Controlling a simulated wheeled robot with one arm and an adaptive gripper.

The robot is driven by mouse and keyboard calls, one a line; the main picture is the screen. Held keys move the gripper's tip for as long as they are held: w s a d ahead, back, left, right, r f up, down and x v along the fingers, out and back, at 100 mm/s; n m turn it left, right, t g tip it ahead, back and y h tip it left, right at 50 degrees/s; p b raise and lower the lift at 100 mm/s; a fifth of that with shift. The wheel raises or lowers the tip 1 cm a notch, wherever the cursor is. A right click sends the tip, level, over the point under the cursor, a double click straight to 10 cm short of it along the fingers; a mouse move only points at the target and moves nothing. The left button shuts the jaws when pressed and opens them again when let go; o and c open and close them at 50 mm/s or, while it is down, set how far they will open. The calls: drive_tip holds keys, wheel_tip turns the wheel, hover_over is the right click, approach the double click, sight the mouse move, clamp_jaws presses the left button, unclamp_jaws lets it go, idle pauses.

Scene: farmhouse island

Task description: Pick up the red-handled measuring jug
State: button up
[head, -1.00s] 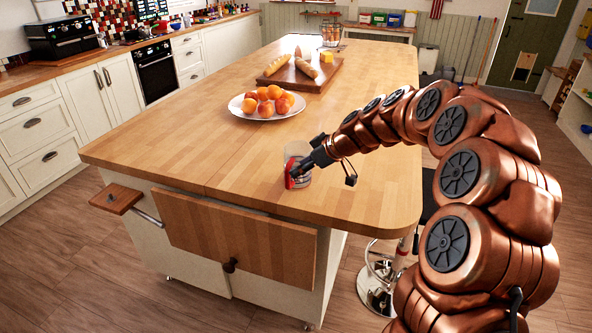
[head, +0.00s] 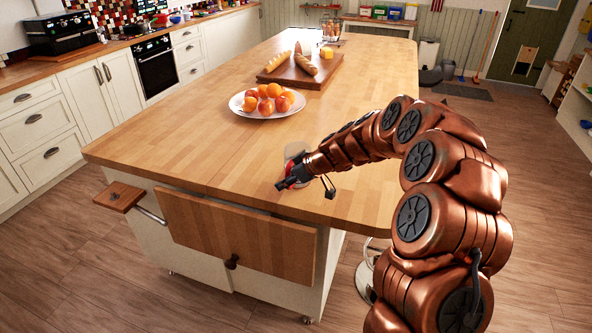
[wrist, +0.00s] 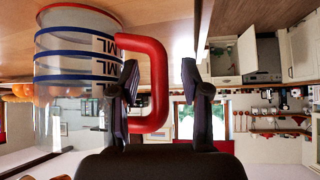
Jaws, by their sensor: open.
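The measuring jug (head: 296,151) is clear and stands on the wooden island top near its front right corner. In the head view my arm hides most of it. In the wrist view, which looks upside down, the jug (wrist: 70,75) shows blue bands, "ML" lettering and a red rim. Its red handle (wrist: 157,85) lies between the two dark fingers of my gripper (wrist: 160,72). The left finger appears inside the handle loop and the right finger outside it, with a gap to the handle. My gripper (head: 281,185) is open.
A white plate (head: 242,109) of oranges and peaches sits farther back on the island. Behind it is a board (head: 315,80) with bread and cheese. A glass container (head: 331,30) stands at the far end. The island top left of the jug is clear.

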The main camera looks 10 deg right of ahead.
sight(289, 170)
drive_tip(key=shift+c, duration=0.5)
clamp_jaws()
drive_tip(key=shift+r, duration=0.1)
drive_tip(key=shift+r+b, duration=1)
drive_tip(key=shift+r, duration=0.55)
drive_tip(key=shift+s+r, duration=0.15)
drive_tip(key=shift+s, duration=0.05)
drive_tip(key=s+d+r+b, duration=0.1)
drive_tip(key=s+b, duration=0.4)
drive_tip(key=s, duration=1)
drive_tip(key=shift+s+r, duration=0.2)
drive_tip(key=shift+s, duration=0.1)
